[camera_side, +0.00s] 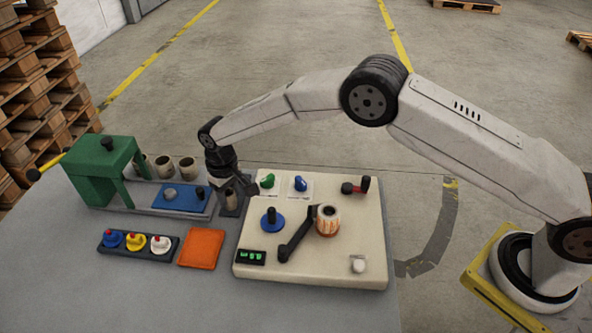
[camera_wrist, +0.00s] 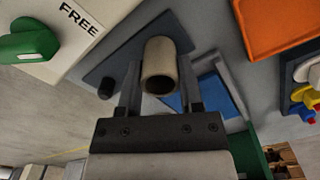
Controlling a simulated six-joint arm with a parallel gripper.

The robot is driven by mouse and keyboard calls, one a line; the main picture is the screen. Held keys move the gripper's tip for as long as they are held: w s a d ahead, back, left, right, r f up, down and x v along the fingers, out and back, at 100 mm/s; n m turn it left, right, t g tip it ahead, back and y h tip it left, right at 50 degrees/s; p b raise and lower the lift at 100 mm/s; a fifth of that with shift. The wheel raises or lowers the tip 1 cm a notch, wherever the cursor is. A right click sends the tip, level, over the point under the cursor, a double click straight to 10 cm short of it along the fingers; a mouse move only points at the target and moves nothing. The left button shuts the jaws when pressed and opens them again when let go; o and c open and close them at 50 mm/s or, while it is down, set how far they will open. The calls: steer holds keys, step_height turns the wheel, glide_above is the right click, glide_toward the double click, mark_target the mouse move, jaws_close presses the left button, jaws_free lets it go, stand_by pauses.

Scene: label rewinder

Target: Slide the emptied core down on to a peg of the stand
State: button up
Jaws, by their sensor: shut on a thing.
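My gripper (camera_side: 233,190) points down at the left edge of the cream rewinder panel. It is shut on a tan, hollow core (camera_wrist: 160,66), which sits between the two fingers (camera_wrist: 161,88) in the wrist view. The core (camera_side: 230,199) is partly hidden by the fingers in the side view. A dark slate stand (camera_wrist: 122,52) lies beneath it. One short black peg (camera_wrist: 107,88) of the stand shows to the left of the core in the wrist view. Whether the core is around another peg or above it, I cannot tell.
The rewinder panel (camera_side: 345,270) carries a striped roll (camera_side: 327,221), a black arm, a blue hub (camera_side: 272,220) and knobs. A green press (camera_side: 103,165) and several cups (camera_side: 164,167) stand left, beside a blue plate (camera_side: 180,198). An orange pad (camera_side: 201,248) lies in front.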

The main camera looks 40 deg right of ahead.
steer(key=o, duration=0.9)
steer(key=shift+o, duration=0.2)
steer(key=shift+a, duration=0.15)
